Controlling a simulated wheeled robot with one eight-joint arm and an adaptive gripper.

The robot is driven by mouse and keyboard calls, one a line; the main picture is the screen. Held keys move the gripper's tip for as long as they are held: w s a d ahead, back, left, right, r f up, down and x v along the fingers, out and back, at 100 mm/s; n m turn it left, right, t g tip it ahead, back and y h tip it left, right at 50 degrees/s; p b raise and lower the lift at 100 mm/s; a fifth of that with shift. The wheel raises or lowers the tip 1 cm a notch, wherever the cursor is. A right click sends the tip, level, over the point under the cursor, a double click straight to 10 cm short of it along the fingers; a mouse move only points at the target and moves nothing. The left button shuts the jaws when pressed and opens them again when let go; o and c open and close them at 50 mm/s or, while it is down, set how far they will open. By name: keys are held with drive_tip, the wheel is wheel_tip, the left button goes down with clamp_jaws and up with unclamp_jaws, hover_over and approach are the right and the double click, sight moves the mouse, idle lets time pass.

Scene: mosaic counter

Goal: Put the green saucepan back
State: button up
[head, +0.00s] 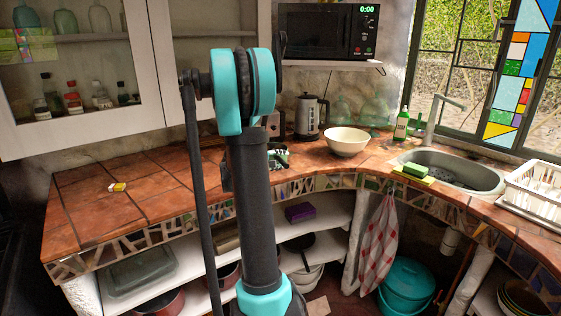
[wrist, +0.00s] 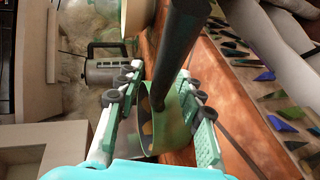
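A green curved piece, apparently the wall of the green saucepan (wrist: 176,112), shows between my fingers in the wrist view. A thick dark bar, apparently its handle (wrist: 186,42), runs from it up to the top edge. My gripper (wrist: 158,72) has its two green fingers spread on either side, with gaps visible beside the green piece. I see no firm grip on it. In the head view my gripper (head: 277,157) is low over the counter behind my arm, and the pan there is mostly hidden.
A kettle (head: 310,117) and a cream bowl (head: 346,142) stand on the tiled counter (head: 140,185) behind and right of my gripper. A sink (head: 452,172) and dish rack (head: 540,190) lie farther right. Pots crowd the shelves below. The counter's left part is mostly clear.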

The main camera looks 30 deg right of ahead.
drive_tip(key=v, duration=1.2)
drive_tip(key=s+a+f+y, duration=0.4)
drive_tip(key=s+a+f, duration=0.2)
drive_tip(key=a, duration=0.3)
drive_tip(key=s+a+f+m+y, duration=0.1)
drive_tip(key=s+a+f+y, duration=0.4)
drive_tip(key=s+a, duration=0.3)
drive_tip(key=s+a+f+m+y, duration=0.1)
drive_tip(key=s+a+f+y, duration=0.4)
drive_tip(key=s+a+f, duration=0.3)
drive_tip(key=shift+a+t, duration=0.3)
drive_tip(key=shift+a, duration=0.7)
